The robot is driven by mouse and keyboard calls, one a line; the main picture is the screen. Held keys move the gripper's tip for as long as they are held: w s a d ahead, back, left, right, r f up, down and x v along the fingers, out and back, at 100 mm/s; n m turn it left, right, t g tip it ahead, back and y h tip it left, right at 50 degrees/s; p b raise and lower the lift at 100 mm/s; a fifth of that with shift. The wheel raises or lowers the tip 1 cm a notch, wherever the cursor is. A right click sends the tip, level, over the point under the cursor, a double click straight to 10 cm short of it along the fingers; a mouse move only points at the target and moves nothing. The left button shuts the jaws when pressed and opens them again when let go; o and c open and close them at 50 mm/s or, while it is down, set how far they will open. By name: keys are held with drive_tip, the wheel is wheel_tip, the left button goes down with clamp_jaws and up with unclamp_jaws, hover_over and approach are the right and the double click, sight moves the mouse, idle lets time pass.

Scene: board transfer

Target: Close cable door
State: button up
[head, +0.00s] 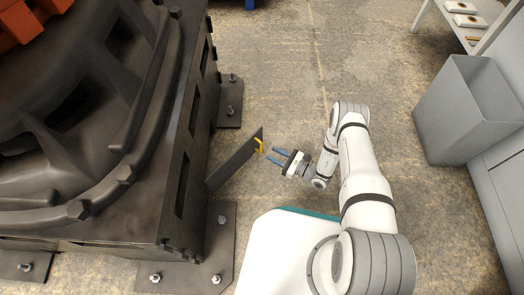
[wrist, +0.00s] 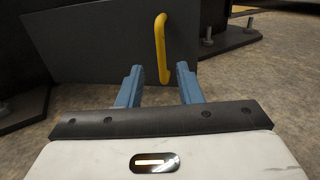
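The cable door (head: 234,160) is a dark grey panel standing open, angled out from the side of the large dark machine base. It carries a yellow handle (head: 259,146) near its outer end. In the wrist view the door (wrist: 110,48) fills the upper middle, and the yellow handle (wrist: 160,48) hangs vertically on it. My gripper (head: 275,156) is to the right of the handle, its blue fingers pointing at the door. In the wrist view the fingers (wrist: 158,82) are apart, with the handle's lower end between or just beyond their tips. Contact cannot be told.
The dark machine base (head: 185,150) stands at left, with bolted foot plates (head: 222,245) on the floor near the door. A grey bin (head: 465,110) and a cabinet (head: 505,185) stand at right. The concrete floor (head: 290,70) beyond my arm is clear.

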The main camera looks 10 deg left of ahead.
sight(261, 149)
drive_tip(key=shift+b+x, duration=0.75)
drive_tip(key=shift+x, duration=1.9)
clamp_jaws()
drive_tip(key=shift+s, duration=0.1)
